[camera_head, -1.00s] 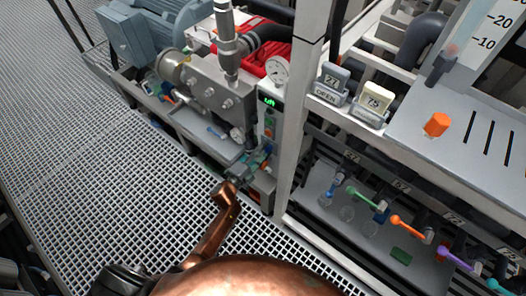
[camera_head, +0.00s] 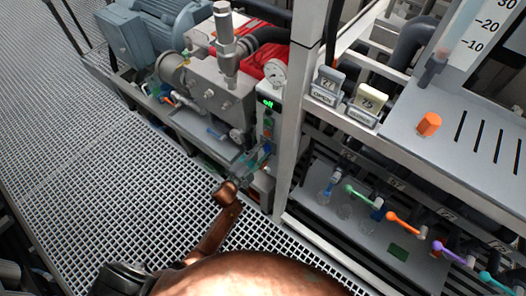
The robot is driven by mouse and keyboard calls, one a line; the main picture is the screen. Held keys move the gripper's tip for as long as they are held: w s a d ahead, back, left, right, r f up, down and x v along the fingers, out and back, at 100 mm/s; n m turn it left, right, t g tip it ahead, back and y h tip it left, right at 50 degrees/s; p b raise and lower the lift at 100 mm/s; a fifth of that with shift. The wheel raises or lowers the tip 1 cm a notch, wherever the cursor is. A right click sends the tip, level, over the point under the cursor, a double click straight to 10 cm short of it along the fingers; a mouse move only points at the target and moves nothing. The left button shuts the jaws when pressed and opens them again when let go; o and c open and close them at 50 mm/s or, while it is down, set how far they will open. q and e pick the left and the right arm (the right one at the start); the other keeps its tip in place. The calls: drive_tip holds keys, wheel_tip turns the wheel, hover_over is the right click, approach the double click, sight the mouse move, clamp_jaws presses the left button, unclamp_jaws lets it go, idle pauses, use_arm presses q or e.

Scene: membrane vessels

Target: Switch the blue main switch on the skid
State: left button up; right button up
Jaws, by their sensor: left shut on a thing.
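A slim grey control box (camera_head: 268,118) stands on the skid, with a small lit green display (camera_head: 267,103) whose text is too small to read surely. The blue main switch (camera_head: 267,148) shows as a small blue patch low on the box front, mostly hidden by my gripper. My left gripper (camera_head: 254,162) reaches up from the copper-coloured arm and is shut on the switch; its fingertips are small and partly blurred against the box. My right gripper is not in view.
A white upright post (camera_head: 301,110) stands just right of the box. A rack of coloured valve handles (camera_head: 402,224) and a panel with an orange knob (camera_head: 429,124) lie further right. A steel pump block (camera_head: 215,88) is at the left. The grating floor (camera_head: 110,185) is clear.

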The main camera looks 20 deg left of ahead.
use_arm(q)
drive_tip(key=o, duration=1.2)
drive_tip(key=shift+c, duration=0.2)
drive_tip(key=v, duration=1.2)
